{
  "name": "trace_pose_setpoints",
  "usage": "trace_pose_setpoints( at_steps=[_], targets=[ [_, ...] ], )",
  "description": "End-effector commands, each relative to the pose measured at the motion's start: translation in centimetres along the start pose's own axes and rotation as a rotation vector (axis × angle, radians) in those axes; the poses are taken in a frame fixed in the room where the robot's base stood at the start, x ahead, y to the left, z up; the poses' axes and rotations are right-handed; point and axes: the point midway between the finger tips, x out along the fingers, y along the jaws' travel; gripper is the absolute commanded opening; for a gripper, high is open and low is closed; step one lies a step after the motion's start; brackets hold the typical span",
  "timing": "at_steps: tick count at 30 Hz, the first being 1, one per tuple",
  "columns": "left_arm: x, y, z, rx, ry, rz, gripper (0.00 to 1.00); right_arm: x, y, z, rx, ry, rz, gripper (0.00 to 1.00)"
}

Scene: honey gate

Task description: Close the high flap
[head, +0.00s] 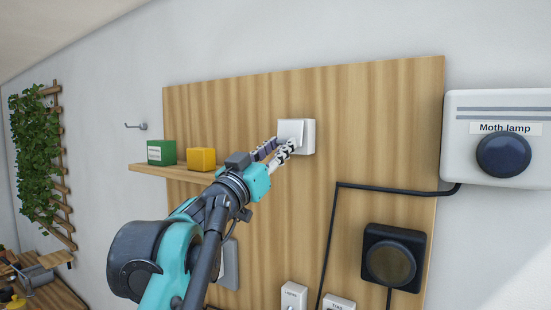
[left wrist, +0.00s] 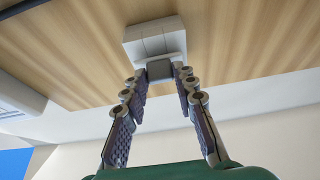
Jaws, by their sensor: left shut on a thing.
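The high flap (head: 297,130) is on a small white box (head: 309,136) mounted high on the wooden board; its front plate looks tilted out from the box. The same white box (left wrist: 150,35) shows at the top of the left wrist view. My left gripper (head: 283,146) reaches up to it from the lower left. In the left wrist view, its fingertips (left wrist: 164,69) come together on either side of a small grey part of the flap (left wrist: 160,71). The fingers hide part of the flap in the head view. My right gripper is in neither view.
A wooden shelf (head: 140,170) with a green box (head: 161,152) and a yellow block (head: 201,159) is left of my arm. A black round fixture (head: 393,258) and cable (head: 332,235) are lower right. The Moth lamp box (head: 468,105) is far right. The board around the flap is mostly clear.

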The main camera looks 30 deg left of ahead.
Motion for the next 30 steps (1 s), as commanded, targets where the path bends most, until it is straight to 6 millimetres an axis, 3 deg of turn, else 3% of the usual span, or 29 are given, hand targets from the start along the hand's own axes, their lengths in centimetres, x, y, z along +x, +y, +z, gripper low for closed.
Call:
trace_pose_setpoints(
  at_steps=[1, 9, 26, 27, 29, 30],
  targets=[
    [0.0, 0.1, 0.8, -0.001, 0.029, 0.002, 0.00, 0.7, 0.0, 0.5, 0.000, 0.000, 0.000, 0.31],
    [0.5, 0.0, 1.3, 0.001, 0.150, 0.001, 0.00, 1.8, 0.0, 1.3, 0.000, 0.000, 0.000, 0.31],
    [0.8, 0.0, 1.3, 0.001, 0.190, 0.001, 0.00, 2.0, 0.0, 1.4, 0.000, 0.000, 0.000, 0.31],
    [0.8, 0.0, 1.3, 0.001, 0.190, 0.001, 0.30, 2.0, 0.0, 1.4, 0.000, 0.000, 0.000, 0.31],
    [0.8, 0.0, 1.3, 0.001, 0.190, 0.001, 0.45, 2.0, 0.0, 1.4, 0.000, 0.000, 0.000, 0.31],
    [0.8, 0.0, 1.3, 0.001, 0.190, 0.001, 0.48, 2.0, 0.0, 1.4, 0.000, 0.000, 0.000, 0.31]
  ],
)
